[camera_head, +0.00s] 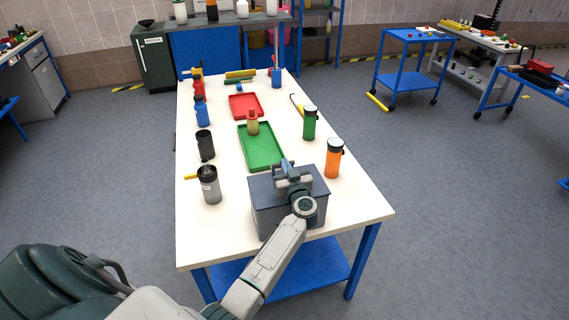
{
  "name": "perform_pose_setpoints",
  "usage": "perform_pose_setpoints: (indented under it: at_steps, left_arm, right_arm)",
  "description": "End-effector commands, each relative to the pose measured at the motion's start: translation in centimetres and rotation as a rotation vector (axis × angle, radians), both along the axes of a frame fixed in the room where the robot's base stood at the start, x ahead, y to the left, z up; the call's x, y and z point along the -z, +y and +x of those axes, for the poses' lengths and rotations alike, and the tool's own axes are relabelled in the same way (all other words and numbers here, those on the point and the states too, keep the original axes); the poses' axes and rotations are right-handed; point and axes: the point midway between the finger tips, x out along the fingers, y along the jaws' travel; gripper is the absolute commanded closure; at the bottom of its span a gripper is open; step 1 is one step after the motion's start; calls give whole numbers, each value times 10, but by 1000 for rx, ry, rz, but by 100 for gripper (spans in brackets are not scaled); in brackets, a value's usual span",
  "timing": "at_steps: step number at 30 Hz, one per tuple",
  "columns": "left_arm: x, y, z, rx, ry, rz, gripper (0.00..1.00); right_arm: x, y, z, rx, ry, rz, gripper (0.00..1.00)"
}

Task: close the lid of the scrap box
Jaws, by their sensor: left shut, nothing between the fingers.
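The scrap box (270,214) is a blue-grey box near the front edge of the white table. Its lid (262,187) looks flat across the top, level with the rim. My left gripper (287,166) is shut and empty, over the back part of the lid. My left wrist and forearm hide the box's right front part. I cannot tell whether the fingers touch the lid. My right gripper is not in view.
An orange canister (333,160) and a green canister (309,124) stand at the right. A grey canister (209,186) and a black mug (205,146) stand at the left. The front left table corner is clear.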

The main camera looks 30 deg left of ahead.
Motion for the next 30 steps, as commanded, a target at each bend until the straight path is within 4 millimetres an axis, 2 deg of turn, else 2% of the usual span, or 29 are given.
perform_pose_setpoints:
  at_steps: [1,6,7,8,9,18,24,30]
  left_arm:
    - [-16,-2,2,1,-3,0,100]
    - [-39,-8,5,3,-8,5,100]
    - [-36,-11,4,4,-8,4,100]
    - [-26,-19,-4,5,-9,0,100]
    - [-25,-27,-11,4,-10,-1,100]
    - [-28,-72,-49,3,-12,3,100]
    - [-30,-83,-59,3,-12,5,100]
    - [-32,-84,-60,10,-17,10,100]
  right_arm:
    - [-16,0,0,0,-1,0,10]
    - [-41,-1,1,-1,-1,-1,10]
    - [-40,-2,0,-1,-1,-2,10]
    - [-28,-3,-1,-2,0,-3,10]
    - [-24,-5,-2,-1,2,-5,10]
    - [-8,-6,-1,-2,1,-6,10]
    - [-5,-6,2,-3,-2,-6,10]
    - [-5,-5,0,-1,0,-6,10]
